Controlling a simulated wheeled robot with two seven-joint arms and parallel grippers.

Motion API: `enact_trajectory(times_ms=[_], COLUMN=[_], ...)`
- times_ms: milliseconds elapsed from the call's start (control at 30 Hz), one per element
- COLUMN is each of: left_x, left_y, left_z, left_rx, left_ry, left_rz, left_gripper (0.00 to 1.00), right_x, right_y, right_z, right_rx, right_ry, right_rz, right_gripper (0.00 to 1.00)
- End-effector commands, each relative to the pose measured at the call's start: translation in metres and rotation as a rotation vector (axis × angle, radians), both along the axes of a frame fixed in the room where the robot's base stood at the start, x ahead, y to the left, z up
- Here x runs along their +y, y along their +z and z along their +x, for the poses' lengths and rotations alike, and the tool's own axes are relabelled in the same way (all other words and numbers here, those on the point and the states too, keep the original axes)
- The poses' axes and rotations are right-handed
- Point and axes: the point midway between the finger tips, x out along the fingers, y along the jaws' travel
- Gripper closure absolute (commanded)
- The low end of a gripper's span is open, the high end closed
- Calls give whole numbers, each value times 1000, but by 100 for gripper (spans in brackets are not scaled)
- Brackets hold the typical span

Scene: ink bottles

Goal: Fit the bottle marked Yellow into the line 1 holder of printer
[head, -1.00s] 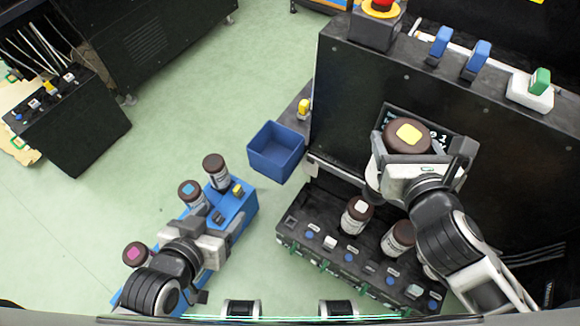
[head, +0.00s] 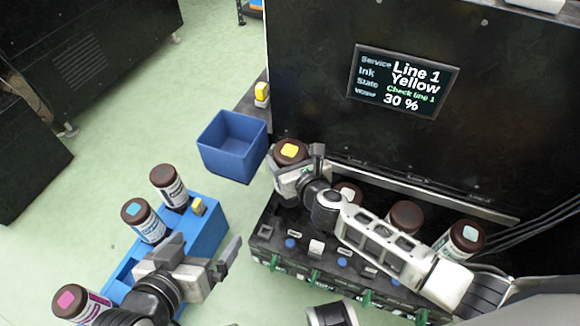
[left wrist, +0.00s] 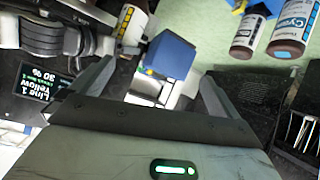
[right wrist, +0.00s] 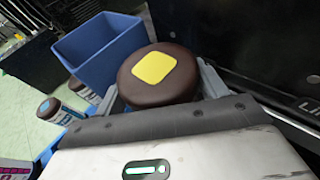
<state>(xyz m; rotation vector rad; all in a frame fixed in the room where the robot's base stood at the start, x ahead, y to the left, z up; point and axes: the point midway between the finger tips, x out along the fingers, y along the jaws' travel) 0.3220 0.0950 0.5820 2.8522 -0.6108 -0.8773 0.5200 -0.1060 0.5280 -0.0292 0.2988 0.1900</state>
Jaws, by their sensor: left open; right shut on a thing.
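The bottle with a yellow square on its brown cap (head: 290,152) is held by my right gripper (head: 298,180), whose fingers are shut around it. It is near the back left end of the printer's holder row (head: 270,262). The right wrist view shows the yellow-marked cap (right wrist: 156,74) between the fingers; the bottle's lower part is hidden. The printer screen (head: 402,82) reads Line 1, Yellow, Check line 1, 30 %. I cannot tell whether the bottle touches a holder. My left gripper (head: 205,258) is open and empty above the blue rack (head: 208,238).
The blue rack holds several bottles, including a blue-marked one (head: 143,220) and a magenta-marked one (head: 80,303). An empty blue bin (head: 232,150) stands left of the printer. Other brown-capped bottles (head: 462,240) stand in the holder row, partly behind my right arm.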

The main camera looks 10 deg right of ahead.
Motion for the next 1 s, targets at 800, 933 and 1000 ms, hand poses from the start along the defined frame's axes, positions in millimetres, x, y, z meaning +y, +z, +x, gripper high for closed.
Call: enact_trajectory(times_ms=[800,933,1000], left_x=[-15,-15,-15], left_y=[34,34,34], left_z=[2,2,2], left_rx=[-220,-220,-220], left_ry=[-11,-11,-11], left_rz=[-149,-149,-149], left_gripper=[0,0,0], right_x=[1,1,1], right_y=[-46,-46,-46], right_z=[1,1,1], right_rx=[-3,-3,-3], right_ry=[2,2,2], right_rz=[1,1,1], right_gripper=[85,85,85])
